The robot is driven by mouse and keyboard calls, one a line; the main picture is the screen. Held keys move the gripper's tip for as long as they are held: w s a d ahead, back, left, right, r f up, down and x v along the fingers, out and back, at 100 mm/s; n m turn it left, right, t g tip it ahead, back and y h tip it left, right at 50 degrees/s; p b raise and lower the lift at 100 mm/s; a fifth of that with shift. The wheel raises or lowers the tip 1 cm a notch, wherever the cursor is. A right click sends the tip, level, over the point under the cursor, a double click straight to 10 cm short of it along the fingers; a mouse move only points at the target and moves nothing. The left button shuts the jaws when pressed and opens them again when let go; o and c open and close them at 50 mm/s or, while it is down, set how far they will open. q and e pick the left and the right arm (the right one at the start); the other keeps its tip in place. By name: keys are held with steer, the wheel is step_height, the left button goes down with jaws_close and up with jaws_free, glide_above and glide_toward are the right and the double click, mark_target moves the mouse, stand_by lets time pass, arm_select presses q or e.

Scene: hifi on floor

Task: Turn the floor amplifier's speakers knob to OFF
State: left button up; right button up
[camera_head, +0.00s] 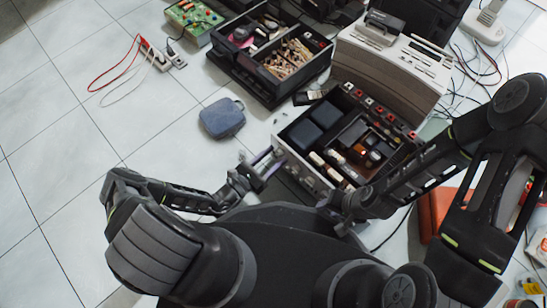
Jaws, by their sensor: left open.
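The floor amplifier (301,170) stands with its top open, showing dark blocks and parts inside. Its silver front panel faces my base at the lower left. The speakers knob is too small to make out, and my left gripper covers part of the panel's left end. My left gripper (268,163) is open, close to that left end; I cannot tell whether it touches anything. My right gripper (335,207) is low by the front panel's right end. Its fingers are dark and partly hidden, so I cannot see whether they are apart.
A beige device (390,62) stands behind the amplifier. Cables run at the right. An orange item (432,208) lies under my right arm. Left floor tiles are mostly clear.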

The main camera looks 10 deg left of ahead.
arm_select(q)
steer(key=shift+c, duration=0.3)
jaws_close()
steer(key=shift+n, duration=0.4)
steer(key=n+b, duration=0.4)
steer(key=n, duration=0.7)
stand_by(0.5)
stand_by(0.5)
steer(key=shift+o, duration=0.3)
jaws_free()
